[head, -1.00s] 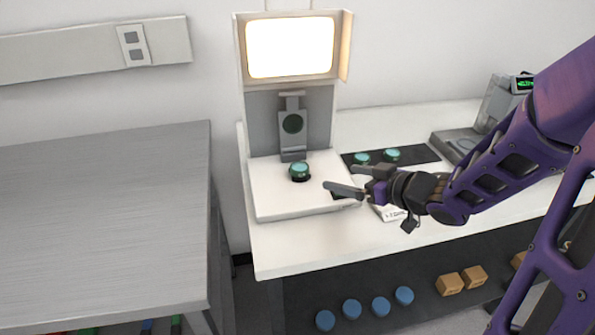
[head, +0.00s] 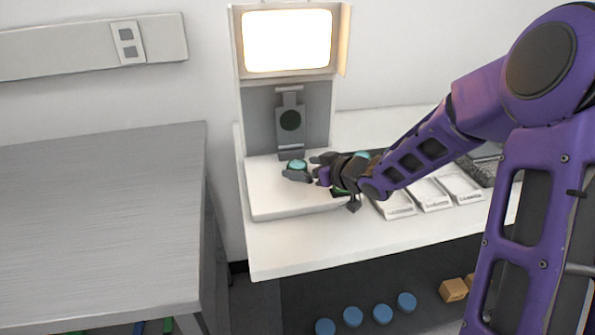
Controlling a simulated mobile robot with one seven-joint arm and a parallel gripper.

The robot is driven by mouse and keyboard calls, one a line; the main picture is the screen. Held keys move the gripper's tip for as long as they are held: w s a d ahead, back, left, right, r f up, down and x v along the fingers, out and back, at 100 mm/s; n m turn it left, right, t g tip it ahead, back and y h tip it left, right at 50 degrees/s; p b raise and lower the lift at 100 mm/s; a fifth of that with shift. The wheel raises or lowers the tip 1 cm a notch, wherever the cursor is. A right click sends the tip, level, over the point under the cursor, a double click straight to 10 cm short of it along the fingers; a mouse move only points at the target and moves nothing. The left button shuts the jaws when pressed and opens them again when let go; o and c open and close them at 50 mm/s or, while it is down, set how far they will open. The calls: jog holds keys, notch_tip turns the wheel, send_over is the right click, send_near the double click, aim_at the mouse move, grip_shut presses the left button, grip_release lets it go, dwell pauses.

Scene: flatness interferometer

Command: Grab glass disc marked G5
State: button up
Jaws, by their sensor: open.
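A teal-topped glass disc (head: 297,165) sits on the white base of the interferometer (head: 278,203), below its grey upright holder. No marking on it can be read, so I cannot tell whether it is G5. My gripper (head: 304,168) is open and reaches in from the right, with its fingers at the disc, one in front and one on the right far side. I cannot tell whether they touch it. Another teal disc (head: 362,155) shows partly behind my gripper and wrist, on the bench.
Labelled white trays (head: 430,194) lie on the bench to the right. Blue round pieces (head: 353,317) and tan blocks (head: 453,290) are below. A bare grey table (head: 100,220) is at left.

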jog(key=shift+w+a, duration=0.1)
jog(key=c, duration=1.5)
jog(key=shift+r, duration=0.1)
